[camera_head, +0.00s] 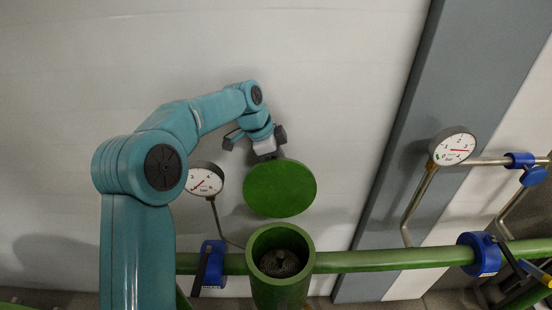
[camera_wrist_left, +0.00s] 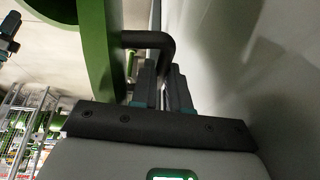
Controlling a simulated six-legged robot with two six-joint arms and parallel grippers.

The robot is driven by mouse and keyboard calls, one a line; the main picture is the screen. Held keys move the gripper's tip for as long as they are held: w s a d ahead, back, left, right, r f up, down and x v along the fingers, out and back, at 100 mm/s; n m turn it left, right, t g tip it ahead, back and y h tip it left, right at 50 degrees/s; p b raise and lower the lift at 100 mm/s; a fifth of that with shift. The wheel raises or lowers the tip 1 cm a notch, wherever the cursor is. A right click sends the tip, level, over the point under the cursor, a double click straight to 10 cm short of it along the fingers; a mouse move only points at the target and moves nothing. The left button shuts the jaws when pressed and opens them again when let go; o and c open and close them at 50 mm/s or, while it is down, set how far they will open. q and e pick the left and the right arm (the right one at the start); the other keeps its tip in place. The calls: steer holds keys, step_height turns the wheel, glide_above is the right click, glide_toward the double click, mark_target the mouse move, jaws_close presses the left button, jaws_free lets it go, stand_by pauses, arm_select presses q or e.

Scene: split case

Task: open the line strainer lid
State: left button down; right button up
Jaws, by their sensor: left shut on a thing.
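The round green lid (camera_head: 280,188) of the line strainer is swung up and stands off the strainer body (camera_head: 262,290), behind its open mouth. The strainer's inside shows from above, with a dark grey mesh basket (camera_head: 280,263) in it. My left gripper (camera_head: 268,153) is at the lid's upper edge. In the left wrist view, the gripper's fingers (camera_wrist_left: 165,88) are shut on the dark bent handle (camera_wrist_left: 150,40) of the lid (camera_wrist_left: 98,45). A dark and teal part at that view's left edge looks like my right gripper (camera_wrist_left: 8,36); its jaws are unclear.
A gauge (camera_head: 205,179) stands left of the lid, another gauge (camera_head: 453,147) to the right. Blue valves (camera_head: 212,264) (camera_head: 480,253) sit on the green pipe (camera_head: 390,260) at both sides of the strainer. A pale wall (camera_head: 330,60) is close behind the lid.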

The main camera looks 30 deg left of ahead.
arm_select(q)
steer(key=shift+s+f, duration=0.15)
steer(key=shift+f, duration=0.1)
steer(key=c, duration=1.4)
jaws_free()
steer(key=shift+c, duration=0.2)
steer(key=shift+a, duration=0.1)
steer(key=v, duration=1.6)
steer(key=shift+r+p, duration=0.2)
steer(key=shift+p, duration=0.2)
